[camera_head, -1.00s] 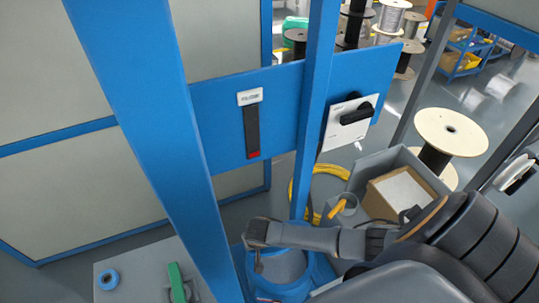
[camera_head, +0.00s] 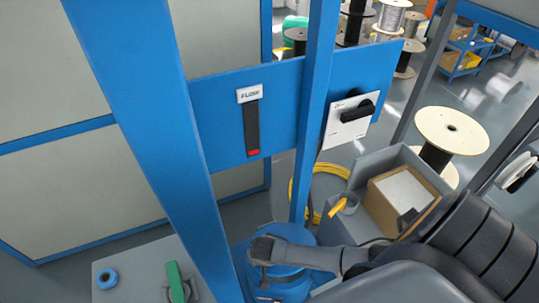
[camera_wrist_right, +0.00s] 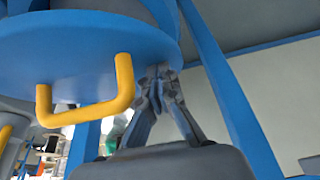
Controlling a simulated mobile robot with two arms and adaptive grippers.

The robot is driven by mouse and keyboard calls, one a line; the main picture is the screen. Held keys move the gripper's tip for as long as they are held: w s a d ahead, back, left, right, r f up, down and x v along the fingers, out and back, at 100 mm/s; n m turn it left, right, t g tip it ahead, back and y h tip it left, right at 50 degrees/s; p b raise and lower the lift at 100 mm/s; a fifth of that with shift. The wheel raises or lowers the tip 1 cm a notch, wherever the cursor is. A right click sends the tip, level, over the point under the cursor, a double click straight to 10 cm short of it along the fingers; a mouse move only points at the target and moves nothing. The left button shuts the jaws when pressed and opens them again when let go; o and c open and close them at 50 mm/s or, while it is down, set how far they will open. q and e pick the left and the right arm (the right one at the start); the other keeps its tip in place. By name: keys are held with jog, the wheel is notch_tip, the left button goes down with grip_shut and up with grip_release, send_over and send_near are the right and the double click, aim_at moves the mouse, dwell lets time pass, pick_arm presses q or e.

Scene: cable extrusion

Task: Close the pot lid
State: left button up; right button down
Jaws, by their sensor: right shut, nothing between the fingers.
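The blue pot (camera_head: 290,288) stands low behind the blue post, near the bottom centre of the head view. My right gripper (camera_head: 262,249) lies over its top and hides part of it, so I cannot tell how the lid sits. In the right wrist view a broad blue round part of the pot (camera_wrist_right: 55,70) fills the upper left, with a yellow handle (camera_wrist_right: 123,80) at its edge. My right gripper (camera_wrist_right: 160,75) is shut and empty, close beside the blue rim; I cannot tell whether it touches. My left gripper is not in view.
A blue post (camera_head: 150,120) stands left of the pot, and a thinner one (camera_head: 312,110) rises behind it. A grey bin with a cardboard box (camera_head: 398,196) and a coiled yellow hose (camera_head: 296,190) lie to the right. A grey surface (camera_head: 135,270) is at lower left.

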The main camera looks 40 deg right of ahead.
aim_at(260, 267)
jog(key=shift+s+a+f, duration=0.15)
jog(key=shift+s+f, duration=0.2)
jog(key=shift+f, duration=0.35)
jog(key=shift+s+a+f+b, duration=0.1)
jog(key=shift+s+f+b, duration=0.2)
jog(key=shift+f+b, duration=0.55)
jog(key=shift+s+a+f+b, duration=0.1)
jog(key=shift+s+f+b, duration=0.3)
jog(key=shift+f, duration=0.65)
jog(key=shift+w, duration=0.15)
jog(key=shift+d, duration=0.1)
notch_tip(260, 267, up, 9)
jog(key=p, duration=0.9)
jog(key=shift+r, duration=0.15)
